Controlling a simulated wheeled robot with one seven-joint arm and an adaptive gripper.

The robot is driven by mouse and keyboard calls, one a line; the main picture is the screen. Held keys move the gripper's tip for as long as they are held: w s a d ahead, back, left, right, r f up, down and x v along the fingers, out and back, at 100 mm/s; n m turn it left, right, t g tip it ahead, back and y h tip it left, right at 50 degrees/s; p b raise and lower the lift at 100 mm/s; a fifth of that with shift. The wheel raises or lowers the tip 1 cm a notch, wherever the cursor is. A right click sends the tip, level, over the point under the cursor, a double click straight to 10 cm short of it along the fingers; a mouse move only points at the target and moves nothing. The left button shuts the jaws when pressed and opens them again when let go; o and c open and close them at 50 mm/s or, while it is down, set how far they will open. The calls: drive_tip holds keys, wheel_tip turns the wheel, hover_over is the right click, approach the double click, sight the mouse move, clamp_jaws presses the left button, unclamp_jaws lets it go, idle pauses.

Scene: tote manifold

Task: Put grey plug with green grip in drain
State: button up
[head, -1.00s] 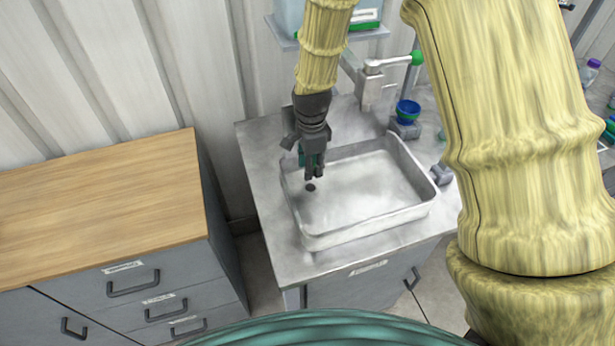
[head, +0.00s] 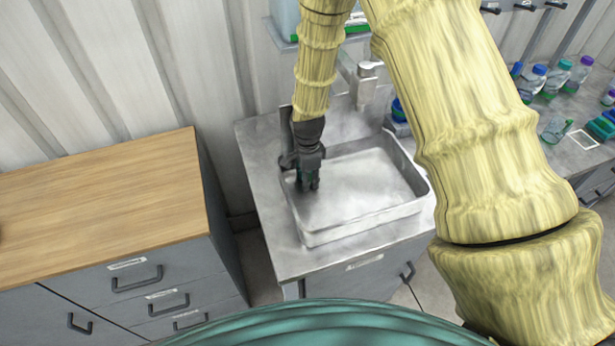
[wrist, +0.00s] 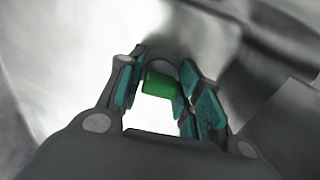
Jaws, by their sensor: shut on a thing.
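In the wrist view the green grip of the plug (wrist: 158,83) sits between the teal pads of my gripper (wrist: 165,88). A grey rounded part of the plug shows just beyond the grip. In the head view my gripper (head: 308,186) points down inside the left part of the metal tub (head: 365,222), low near its floor. The plug is hidden behind the fingers there. The drain hole is also hidden by my gripper, so I cannot tell whether the plug is seated in it.
A tap (head: 366,88) stands behind the tub. A wooden-topped cabinet (head: 95,200) is at the left. Several bottles (head: 555,80) stand on the bench at the right. The right part of the tub is empty.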

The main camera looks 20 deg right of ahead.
drive_tip(key=shift+s+r, duration=0.15)
drive_tip(key=shift+s, duration=0.05)
drive_tip(key=o, duration=0.5)
drive_tip(key=shift+w+f, duration=0.15)
drive_tip(key=shift+f, duration=0.1)
drive_tip(key=shift+c, duration=0.2)
drive_tip(key=o, duration=0.4)
drive_tip(key=shift+r, duration=0.1)
drive_tip(key=shift+r, duration=0.1)
wheel_tip(320, 180, up, 12)
drive_tip(key=b, duration=0.4)
